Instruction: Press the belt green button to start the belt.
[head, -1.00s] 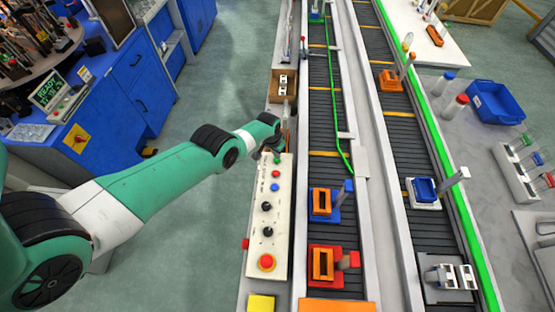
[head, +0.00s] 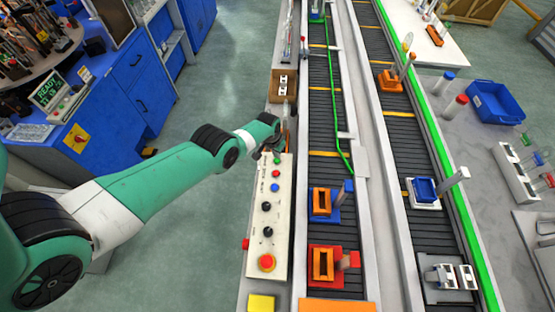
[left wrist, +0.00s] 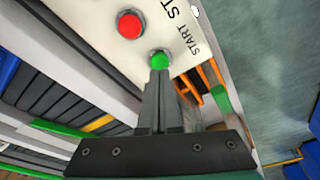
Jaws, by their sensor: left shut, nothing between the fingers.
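A pale control panel (head: 271,222) lies along the near side of the belts in the head view. Its green button (left wrist: 160,60) is beside the word START in the left wrist view. My left gripper (left wrist: 158,72) is shut and empty. Its fingertips are at the green button and cover its lower edge; I cannot tell whether they press on it. In the head view my left gripper (head: 275,148) is over the far end of the panel, partly hidden by its own wrist. My right gripper is not in view.
A red button (left wrist: 130,25) is close beside the green one. The panel also has a blue button (head: 275,187), black knobs and a large red stop button (head: 266,263). The belt (head: 325,180) with blue and red carriers runs to the right. A brown box (head: 283,84) stands beyond the panel.

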